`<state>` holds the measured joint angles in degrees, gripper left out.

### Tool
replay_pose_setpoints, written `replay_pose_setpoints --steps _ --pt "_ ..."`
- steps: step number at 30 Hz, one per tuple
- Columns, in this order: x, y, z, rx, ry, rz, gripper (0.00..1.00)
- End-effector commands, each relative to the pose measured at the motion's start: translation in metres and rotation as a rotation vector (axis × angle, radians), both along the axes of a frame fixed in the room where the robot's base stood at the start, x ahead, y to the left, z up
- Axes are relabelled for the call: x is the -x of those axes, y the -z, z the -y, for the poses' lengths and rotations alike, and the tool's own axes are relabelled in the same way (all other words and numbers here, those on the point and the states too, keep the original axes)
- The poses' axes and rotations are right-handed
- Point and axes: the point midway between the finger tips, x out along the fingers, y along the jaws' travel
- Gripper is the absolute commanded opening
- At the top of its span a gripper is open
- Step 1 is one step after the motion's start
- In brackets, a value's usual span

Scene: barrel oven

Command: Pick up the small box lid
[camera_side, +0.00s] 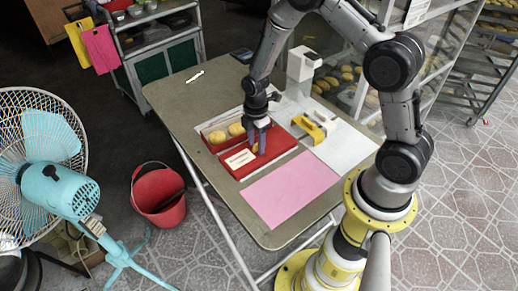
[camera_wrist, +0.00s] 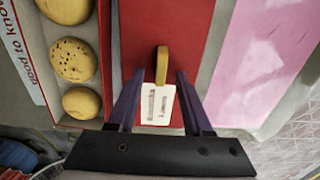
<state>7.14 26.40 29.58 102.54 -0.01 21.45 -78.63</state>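The red box lid (camera_side: 283,143) lies flat on the table, with a white label (camera_side: 240,158) near its front left corner. In the wrist view the lid (camera_wrist: 186,35) carries an upright tan handle (camera_wrist: 162,65) above the label (camera_wrist: 158,105). My gripper (camera_side: 261,150) points down over the lid. In the wrist view my gripper (camera_wrist: 160,76) is open, with one finger on each side of the handle and a gap on both sides. Whether the fingertips touch the lid I cannot tell.
An open red box with several round breads (camera_wrist: 72,59) stands just left of the lid. A pink sheet (camera_side: 290,188) lies in front, a yellow tool (camera_side: 313,127) to the right, and a white device (camera_side: 302,64) behind. The table's front left edge is near.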

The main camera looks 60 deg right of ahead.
Motion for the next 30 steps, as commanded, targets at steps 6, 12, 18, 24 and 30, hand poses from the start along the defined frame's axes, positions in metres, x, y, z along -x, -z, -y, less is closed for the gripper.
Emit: replay_pose_setpoints --steps 6,12,18,24,30 --pt "0.0 0.0 0.0 0.0 0.0 0.0 0.12" --pt "0.0 0.0 0.0 0.0 0.0 0.0 0.0" --pt "0.0 -0.001 0.0 0.0 0.0 0.0 0.0" --pt "0.0 -0.003 0.0 0.0 0.0 0.001 0.0" --pt "-0.001 -0.02 0.0 0.0 0.0 0.003 0.0"
